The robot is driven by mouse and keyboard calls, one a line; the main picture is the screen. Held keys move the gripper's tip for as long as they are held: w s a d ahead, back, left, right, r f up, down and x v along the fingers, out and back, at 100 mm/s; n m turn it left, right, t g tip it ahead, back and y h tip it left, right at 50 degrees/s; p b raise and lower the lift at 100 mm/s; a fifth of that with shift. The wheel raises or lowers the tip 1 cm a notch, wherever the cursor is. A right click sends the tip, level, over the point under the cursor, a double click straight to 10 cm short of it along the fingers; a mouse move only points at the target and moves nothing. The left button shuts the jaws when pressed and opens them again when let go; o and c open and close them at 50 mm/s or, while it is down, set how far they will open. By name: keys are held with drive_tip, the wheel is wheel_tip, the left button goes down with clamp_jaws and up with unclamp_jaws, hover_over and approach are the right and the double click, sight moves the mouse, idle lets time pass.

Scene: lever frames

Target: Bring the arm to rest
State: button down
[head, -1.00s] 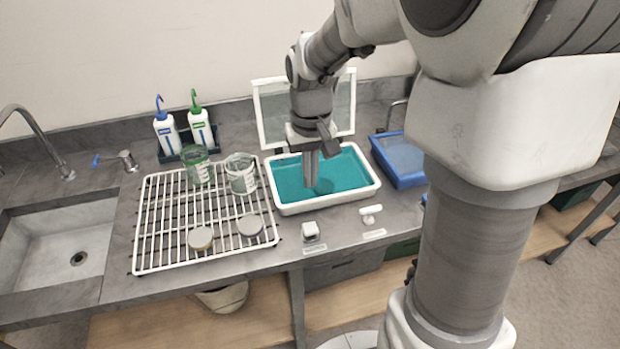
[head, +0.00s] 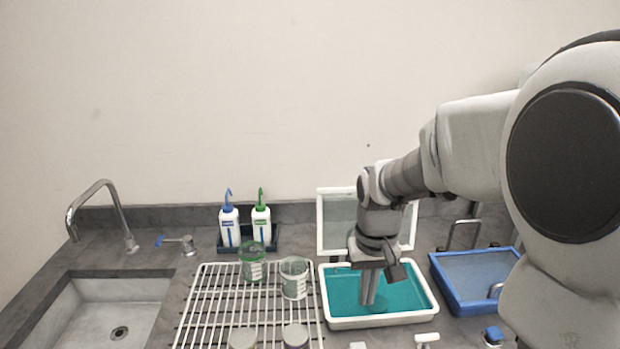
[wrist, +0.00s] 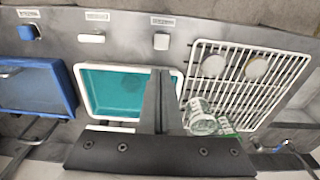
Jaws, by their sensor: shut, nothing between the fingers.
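My gripper (head: 368,288) is shut and empty, pointing down over the white tray (head: 384,321) with the teal inside. In the wrist view the closed fingers of my gripper (wrist: 158,98) stand in front of the tray's right part. I cannot tell the exact height of the fingertips above the teal surface. My arm reaches in from the right side of the head view.
A white wire rack (head: 215,295) with beakers and lids lies left of the tray. A blue tray (head: 475,280) is on its right. A white-framed panel (head: 336,222) stands behind. Two wash bottles (head: 261,226) and a sink (head: 110,310) are further left.

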drive_tip(key=s+r+t, duration=0.5)
drive_tip(key=s+r, duration=0.5)
drive_tip(key=s, duration=0.5)
drive_tip(key=shift+s+r, duration=0.15)
drive_tip(key=shift+s, duration=0.2)
drive_tip(key=shift+a, duration=0.1)
